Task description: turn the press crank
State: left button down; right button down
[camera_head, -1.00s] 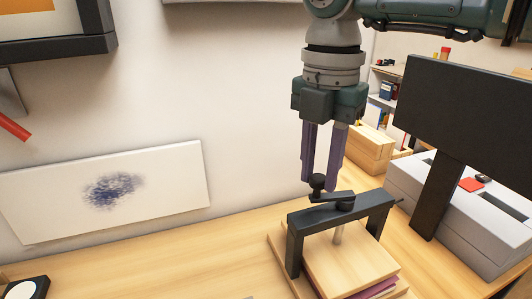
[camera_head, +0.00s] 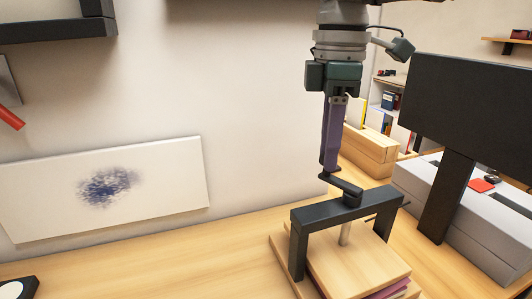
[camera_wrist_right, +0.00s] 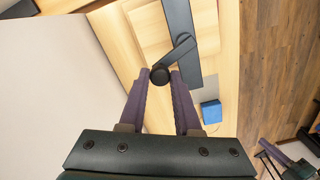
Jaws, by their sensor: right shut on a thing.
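The press (camera_head: 310,215) stands on the wooden desk, with a black bridge frame over light wooden boards. Its black crank arm (camera_head: 342,187) sits on top of the frame and points to the back left. My right gripper (camera_head: 330,168) points down over the crank's outer end and hides the knob in the head view. In the right wrist view the crank knob (camera_wrist_right: 160,76) sits between the two purple fingertips of the right gripper (camera_wrist_right: 161,78), which is shut on it.
A black monitor (camera_head: 470,110) and a grey machine (camera_head: 455,220) stand right of the press. A wooden box (camera_head: 368,145) is behind it. A white panel with a blue smudge (camera_head: 106,188) leans on the wall. The desk left of the press is largely clear.

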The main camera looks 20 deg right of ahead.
jog(key=shift+w+d+m+b, duration=0.15)
jog(key=shift+d+m+b, duration=0.35)
jog(key=shift+m+b, duration=0.65)
jog(key=shift+w+d+m+b, duration=0.1)
jog(key=shift+d+m+b, duration=0.4)
jog(key=shift+m+b, duration=0.6)
jog(key=c, duration=0.6)
grip_release()
jog(key=shift+r, duration=0.1)
